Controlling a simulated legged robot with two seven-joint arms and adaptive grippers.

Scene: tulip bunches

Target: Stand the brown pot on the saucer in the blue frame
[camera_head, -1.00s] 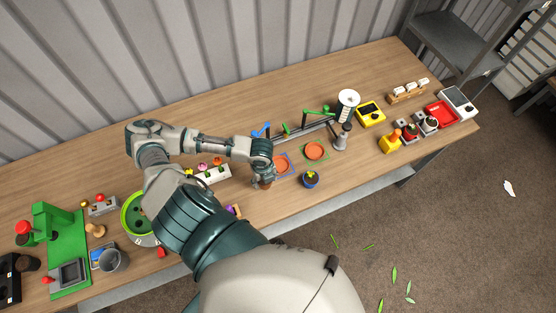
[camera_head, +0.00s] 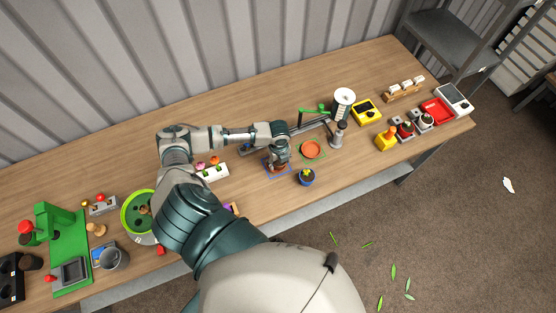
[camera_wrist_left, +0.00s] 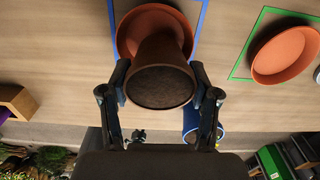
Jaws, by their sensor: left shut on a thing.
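My left gripper (camera_head: 279,158) is over the blue frame (camera_head: 266,168) on the table. It is shut on the brown pot (camera_wrist_left: 160,85), one finger on each side, and the dark soil in the pot faces the left wrist camera. The orange saucer (camera_wrist_left: 128,30) lies inside the blue frame (camera_wrist_left: 201,22), behind the pot and partly hidden by it. The pot's base is hidden, so I cannot tell whether it touches the saucer. The gripper mostly hides the pot and this saucer in the head view. My right gripper is not in view.
A second orange saucer (camera_head: 312,149) lies in a green frame to the right. A blue pot with a yellow flower (camera_head: 307,177) stands close by, toward the table's front edge. A grey post (camera_head: 338,135) stands right of the green frame. A white flower tray (camera_head: 212,172) is to the left.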

